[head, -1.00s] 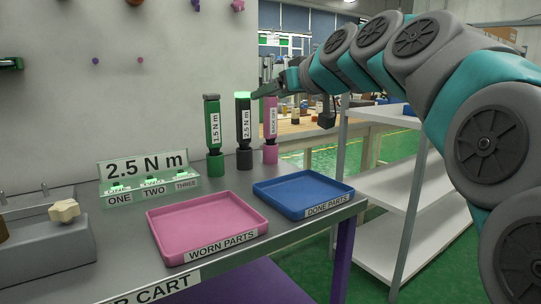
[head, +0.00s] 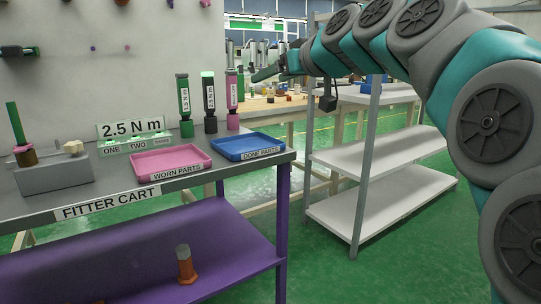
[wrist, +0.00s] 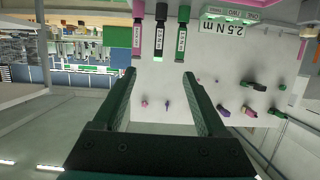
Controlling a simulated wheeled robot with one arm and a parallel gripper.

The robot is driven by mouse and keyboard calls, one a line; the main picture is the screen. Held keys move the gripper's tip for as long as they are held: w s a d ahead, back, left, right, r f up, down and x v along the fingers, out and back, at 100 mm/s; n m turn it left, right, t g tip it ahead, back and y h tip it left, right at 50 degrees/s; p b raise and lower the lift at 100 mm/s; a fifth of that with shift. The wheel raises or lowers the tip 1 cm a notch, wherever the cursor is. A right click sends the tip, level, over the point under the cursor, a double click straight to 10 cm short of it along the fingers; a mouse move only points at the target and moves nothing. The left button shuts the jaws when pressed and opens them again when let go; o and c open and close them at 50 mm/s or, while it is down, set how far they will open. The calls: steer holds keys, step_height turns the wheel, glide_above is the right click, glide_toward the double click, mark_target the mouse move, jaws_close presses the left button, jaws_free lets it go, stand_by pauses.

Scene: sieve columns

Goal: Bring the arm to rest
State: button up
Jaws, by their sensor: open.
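My arm reaches from the right edge of the head view toward the upper middle, bent and raised. My gripper (head: 266,73) is at its far end, in front of the background benches and to the right of the torque drivers. In the wrist view my gripper (wrist: 158,80) has its two dark green fingers wide apart, with nothing between them. The wrist picture is upside down. The cart's drivers show beyond the fingertips, apart from them.
The fitter cart (head: 130,198) stands at left, bearing a green driver (head: 184,102), a black driver (head: 209,100), a pink driver (head: 232,98), a pink tray (head: 170,161) and a blue tray (head: 249,147). White shelving (head: 385,205) stands right of it. Green floor (head: 330,270) is clear between.

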steer(key=s+d+f+m+g+h+p, duration=0.1)
steer(key=s+f+g, duration=0.1)
steer(key=s+f, duration=0.45)
steer(key=s+d+f+m+g+h, duration=0.15)
steer(key=s+f, duration=0.25)
steer(key=f, duration=0.6)
steer(key=s+d+f+g+h+p, duration=0.1)
steer(key=s+f+g+h, duration=0.15)
steer(key=s+f, duration=0.4)
steer(key=s+d+f+m+g+h, duration=0.1)
steer(key=s+d+f+g, duration=0.1)
steer(key=s+f, duration=0.4)
steer(key=s+d+f+m+g+h, duration=0.1)
steer(key=s+d+f+g, duration=0.2)
steer(key=s, duration=0.7)
steer(key=s+d+f+m+g+h+p, duration=0.1)
steer(key=s+d+f+m+g, duration=0.1)
steer(key=s+d+f, duration=0.3)
steer(key=s+f, duration=0.3)
steer(key=f, duration=0.2)
steer(key=shift+s+d+g, duration=0.25)
steer(key=shift+s+g, duration=0.15)
